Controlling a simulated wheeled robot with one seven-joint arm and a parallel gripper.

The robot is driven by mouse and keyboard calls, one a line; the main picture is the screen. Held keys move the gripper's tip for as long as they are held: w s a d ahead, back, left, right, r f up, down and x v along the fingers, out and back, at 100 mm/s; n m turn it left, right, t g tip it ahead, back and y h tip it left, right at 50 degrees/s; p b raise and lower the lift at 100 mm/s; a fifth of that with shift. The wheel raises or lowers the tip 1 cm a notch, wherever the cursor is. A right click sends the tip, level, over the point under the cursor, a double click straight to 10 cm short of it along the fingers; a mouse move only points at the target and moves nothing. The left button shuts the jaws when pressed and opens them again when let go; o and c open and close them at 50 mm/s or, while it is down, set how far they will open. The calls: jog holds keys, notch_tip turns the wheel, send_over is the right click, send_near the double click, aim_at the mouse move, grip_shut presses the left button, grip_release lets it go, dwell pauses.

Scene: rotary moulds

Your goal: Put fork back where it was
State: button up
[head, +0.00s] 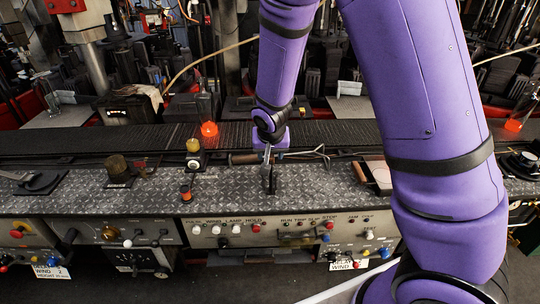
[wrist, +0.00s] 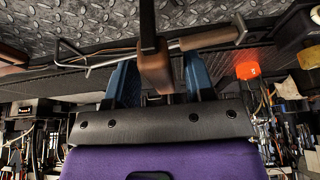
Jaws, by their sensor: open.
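The fork, a metal rod with a split wire end and a wooden handle (head: 243,158), lies across the far edge of the patterned metal bench top (head: 225,190). In the wrist view its handle (wrist: 208,40) is at right and its wire end at left. My gripper (head: 268,178) is open, pointing down at the bench top near the fork's middle. In the wrist view my gripper (wrist: 159,62) has its blue fingers apart. A brown block-like piece with a dark shaft (wrist: 153,70) shows between them; I cannot tell whether it touches either finger. My gripper hides the fork's middle in the head view.
A dark conveyor belt (head: 340,134) runs behind the bench top. An orange lamp (head: 209,129), a yellow-topped knob (head: 193,146) and a brass fitting (head: 118,167) stand left of my gripper. A wooden-faced block (head: 378,175) is at right. Control panels line the front.

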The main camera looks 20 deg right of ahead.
jog(key=v, duration=1)
jog(key=s+d+r+n, duration=0.1)
jog(key=s+d+r, duration=0.3)
jog(key=s+r, duration=0.5)
jog(key=s+d+r+n+t+y, duration=0.1)
jog(key=s+d+r, duration=0.3)
jog(key=s+r, duration=0.5)
jog(key=s+n, duration=0.1)
jog(key=s, duration=0.6)
jog(key=shift+r+n, duration=0.3)
jog(key=shift+r, duration=0.1)
jog(key=shift+d, duration=0.15)
